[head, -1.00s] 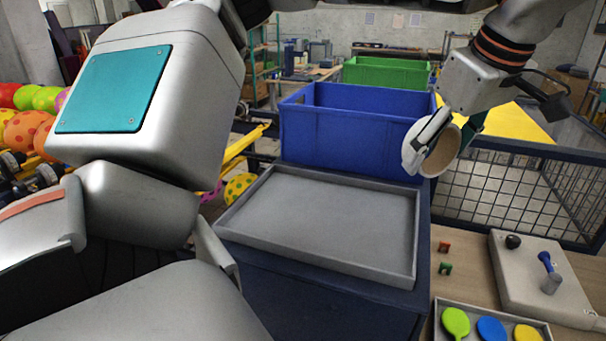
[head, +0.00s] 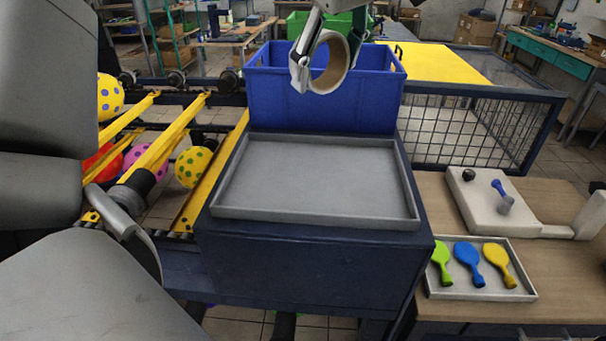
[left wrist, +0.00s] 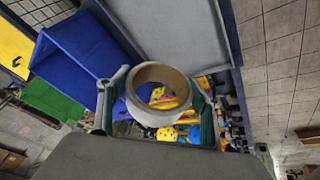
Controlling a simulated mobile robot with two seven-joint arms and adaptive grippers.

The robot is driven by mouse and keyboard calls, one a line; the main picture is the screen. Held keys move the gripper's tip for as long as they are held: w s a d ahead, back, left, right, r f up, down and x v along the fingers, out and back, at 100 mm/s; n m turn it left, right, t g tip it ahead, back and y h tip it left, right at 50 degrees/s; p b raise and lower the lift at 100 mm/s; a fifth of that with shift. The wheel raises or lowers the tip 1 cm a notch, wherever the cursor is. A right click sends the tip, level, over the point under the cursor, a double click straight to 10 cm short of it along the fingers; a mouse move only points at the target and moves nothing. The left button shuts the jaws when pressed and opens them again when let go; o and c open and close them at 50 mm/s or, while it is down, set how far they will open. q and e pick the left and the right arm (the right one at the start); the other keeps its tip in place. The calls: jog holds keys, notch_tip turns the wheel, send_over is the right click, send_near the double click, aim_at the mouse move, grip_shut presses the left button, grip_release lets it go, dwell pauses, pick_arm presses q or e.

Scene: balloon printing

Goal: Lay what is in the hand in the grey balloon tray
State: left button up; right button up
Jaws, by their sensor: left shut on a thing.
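My left gripper (head: 326,68) is shut on a tape roll (head: 344,68) with a pale outside and a brown core. The roll is held in the air, in front of the blue crate in the head view. In the left wrist view the roll (left wrist: 152,112) sits between both fingers. A large grey tray (head: 310,182) lies empty on a dark blue stand, below and nearer than the roll. A smaller grey tray (head: 520,291) at the lower right holds a green, a blue and a yellow balloon. My right gripper is not in view.
The blue crate (head: 325,108) stands behind the large tray, with a green crate (head: 298,25) beyond. A wire-mesh fence (head: 470,130) is at the right. A pale board (head: 485,205) lies on the wooden table (head: 560,255). Yellow rails (head: 160,150) with balls are at the left.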

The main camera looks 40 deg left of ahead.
pick_arm(q)
notch_tip(320, 180, down, 20)
jog(key=shift+r, duration=0.1)
dwell(0.5)
jog(key=shift+f, duration=0.3)
jog(key=o, duration=1.2)
jog(key=shift+o, duration=0.2)
jog(key=shift+r, duration=0.1)
jog(key=shift+r, duration=0.2)
jog(key=v, duration=1.2)
jog(key=shift+b, duration=0.4)
